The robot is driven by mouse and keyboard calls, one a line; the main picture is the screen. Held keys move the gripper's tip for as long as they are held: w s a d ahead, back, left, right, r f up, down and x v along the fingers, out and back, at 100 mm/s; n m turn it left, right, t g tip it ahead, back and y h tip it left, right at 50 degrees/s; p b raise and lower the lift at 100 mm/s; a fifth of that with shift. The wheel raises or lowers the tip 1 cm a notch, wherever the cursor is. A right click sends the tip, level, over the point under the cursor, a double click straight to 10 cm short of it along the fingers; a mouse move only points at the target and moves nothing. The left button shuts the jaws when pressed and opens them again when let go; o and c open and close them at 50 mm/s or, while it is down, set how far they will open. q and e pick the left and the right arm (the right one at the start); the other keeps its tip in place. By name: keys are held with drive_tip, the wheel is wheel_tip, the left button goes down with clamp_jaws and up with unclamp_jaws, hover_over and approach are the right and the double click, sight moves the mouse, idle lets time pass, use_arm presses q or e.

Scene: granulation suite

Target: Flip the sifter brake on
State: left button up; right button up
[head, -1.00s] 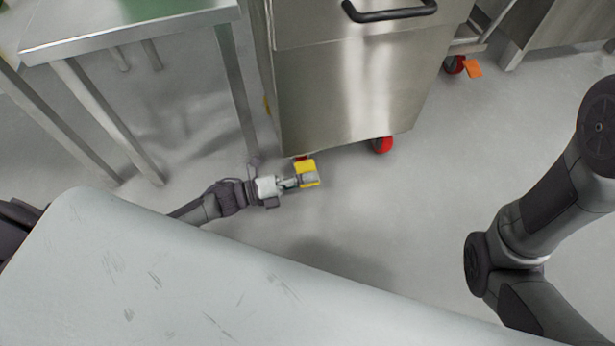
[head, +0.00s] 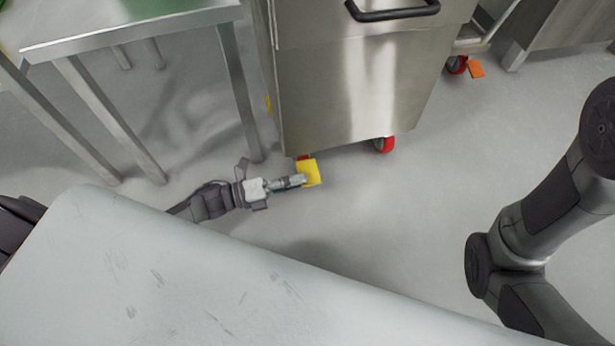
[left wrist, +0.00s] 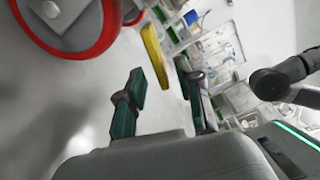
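The brake is a flat yellow pedal (head: 313,170) low at the front left corner of a steel wheeled unit (head: 350,95), by a mostly hidden red caster. In the left wrist view the pedal (left wrist: 154,52) shows edge-on as a tilted yellow strip beside a large red-rimmed wheel (left wrist: 75,35). My left gripper (head: 300,181) is close to the floor at the pedal's left edge. Its fingers (left wrist: 161,74) are apart, and the pedal appears between them in the picture. I cannot tell whether they touch it. My right gripper is out of view; only my right arm shows.
A steel table (head: 140,30) with legs stands left of the unit, close to my left arm. Another red caster (head: 383,145) is under the unit's right side. An orange pedal (head: 477,68) lies farther back right. The floor in front is clear.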

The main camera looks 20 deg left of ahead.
use_arm(q)
drive_tip(key=v, duration=0.8)
drive_tip(key=shift+s+a, duration=0.2)
drive_tip(key=shift+s, duration=0.05)
